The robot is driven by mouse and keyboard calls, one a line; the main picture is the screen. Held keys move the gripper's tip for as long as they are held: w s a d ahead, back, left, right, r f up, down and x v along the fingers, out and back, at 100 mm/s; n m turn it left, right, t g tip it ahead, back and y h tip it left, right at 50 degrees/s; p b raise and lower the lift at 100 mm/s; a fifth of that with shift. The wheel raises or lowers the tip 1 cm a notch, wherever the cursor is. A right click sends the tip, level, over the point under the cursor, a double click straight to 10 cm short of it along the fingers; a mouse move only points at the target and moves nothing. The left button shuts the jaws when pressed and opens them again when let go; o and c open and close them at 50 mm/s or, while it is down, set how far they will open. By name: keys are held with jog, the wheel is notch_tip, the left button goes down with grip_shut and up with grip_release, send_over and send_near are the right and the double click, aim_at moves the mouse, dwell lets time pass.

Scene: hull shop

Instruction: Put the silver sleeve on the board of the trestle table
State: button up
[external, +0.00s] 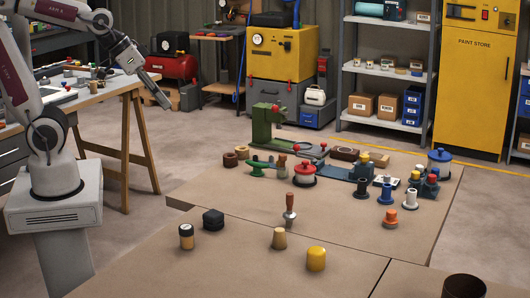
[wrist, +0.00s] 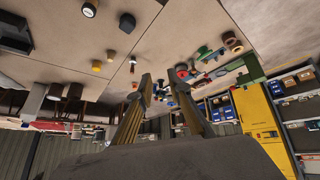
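A pale silver-grey flanged piece (external: 411,199), which looks like the silver sleeve, stands upright on the brown work surface at the right in the external view. It stands among similar blue, black and orange pieces. The trestle table (external: 141,125) with wooden legs stands at the left, behind my arm; several small things lie on its board (external: 88,97). My gripper (external: 162,99) is in the air to the right of the trestle table, far from the sleeve. In the wrist view my gripper (wrist: 161,82) has its fingers apart with nothing held between them. I cannot single out the sleeve there.
A green machine (external: 268,125), a red-knobbed round pot (external: 304,174) and a blue pot (external: 440,162) stand on the brown surface. A wooden-handled tool (external: 289,209), a yellow piece (external: 316,259) and a dark cup (external: 464,286) are nearer.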

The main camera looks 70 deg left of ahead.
jog(key=s+a+g, duration=0.1)
jog(key=s, duration=0.9)
jog(key=shift+s+f+m+y, duration=0.15)
jog(key=shift+m+y, duration=0.15)
